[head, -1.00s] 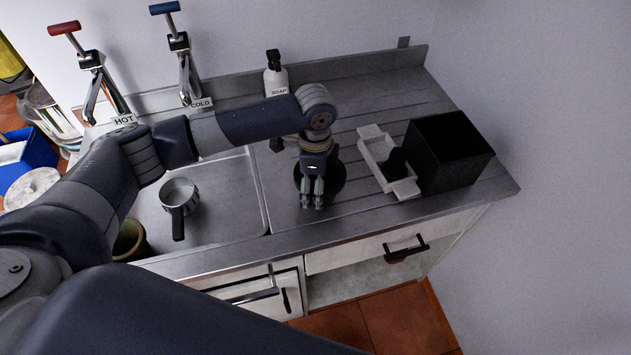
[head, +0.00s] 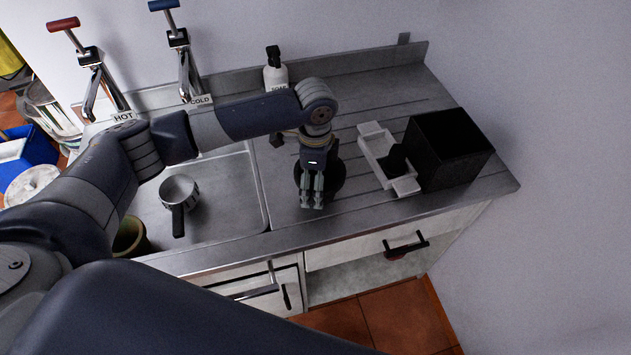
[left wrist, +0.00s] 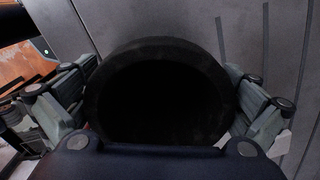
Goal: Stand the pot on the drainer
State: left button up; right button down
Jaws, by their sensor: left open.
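A round black pot (head: 335,182) stands upright on the grooved drainer (head: 290,215), to the right of the sink basin. My left gripper (head: 312,200) is directly over it, partly hiding it in the head view. In the left wrist view the pot's dark round mouth (left wrist: 160,100) fills the middle. The open fingers of my left gripper (left wrist: 160,110) lie on either side of its rim, and I see no firm grip. My right gripper is not in view.
A metal cup with a dark handle (head: 178,193) and an olive pot (head: 130,238) are in the sink. A soap bottle (head: 275,76) stands behind. A white tray (head: 378,145) and black box (head: 447,148) stand to the right. The front drainer strip is clear.

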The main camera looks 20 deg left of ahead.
pick_arm(q)
notch_tip(320, 180, up, 11)
jog(key=b, duration=0.2)
dwell(0.6)
